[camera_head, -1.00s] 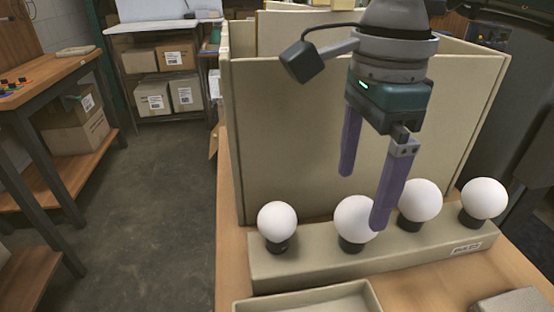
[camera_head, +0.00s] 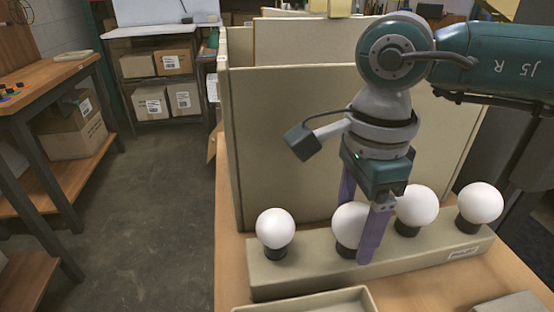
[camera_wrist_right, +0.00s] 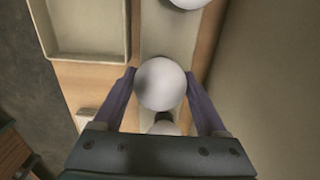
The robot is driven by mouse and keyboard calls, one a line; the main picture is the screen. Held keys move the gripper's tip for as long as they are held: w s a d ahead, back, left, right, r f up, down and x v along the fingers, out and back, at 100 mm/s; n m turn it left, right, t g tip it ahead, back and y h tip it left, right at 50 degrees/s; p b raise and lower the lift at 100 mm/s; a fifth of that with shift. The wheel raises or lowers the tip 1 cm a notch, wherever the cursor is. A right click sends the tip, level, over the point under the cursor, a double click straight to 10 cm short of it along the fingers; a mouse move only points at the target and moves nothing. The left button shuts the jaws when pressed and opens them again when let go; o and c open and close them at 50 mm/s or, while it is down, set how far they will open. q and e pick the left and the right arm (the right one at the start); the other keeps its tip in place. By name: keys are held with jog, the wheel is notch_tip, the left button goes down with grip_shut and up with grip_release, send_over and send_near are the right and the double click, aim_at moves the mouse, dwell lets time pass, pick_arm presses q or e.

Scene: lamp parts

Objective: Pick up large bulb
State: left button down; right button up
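Several round white bulbs with dark bases stand upright in a row on a beige holder (camera_head: 415,262). They are the leftmost bulb (camera_head: 275,227), the second bulb (camera_head: 346,222), the third bulb (camera_head: 417,205) and the rightmost bulb (camera_head: 481,202). The leftmost looks slightly smaller. My right gripper (camera_head: 358,226) points down, its purple fingers astride the second bulb, one in front and one behind. In the right wrist view this bulb (camera_wrist_right: 160,84) lies between the open fingertips; contact is unclear. My left gripper is out of view.
A beige partition (camera_head: 300,140) rises close behind the row. A shallow beige tray (camera_head: 368,298) lies in front of the holder, and a grey object (camera_head: 508,303) sits at the front right. Neighbouring bulbs stand close on both sides of the gripper.

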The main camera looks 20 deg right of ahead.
jog(key=c, duration=0.7)
jog(key=shift+r, duration=0.1)
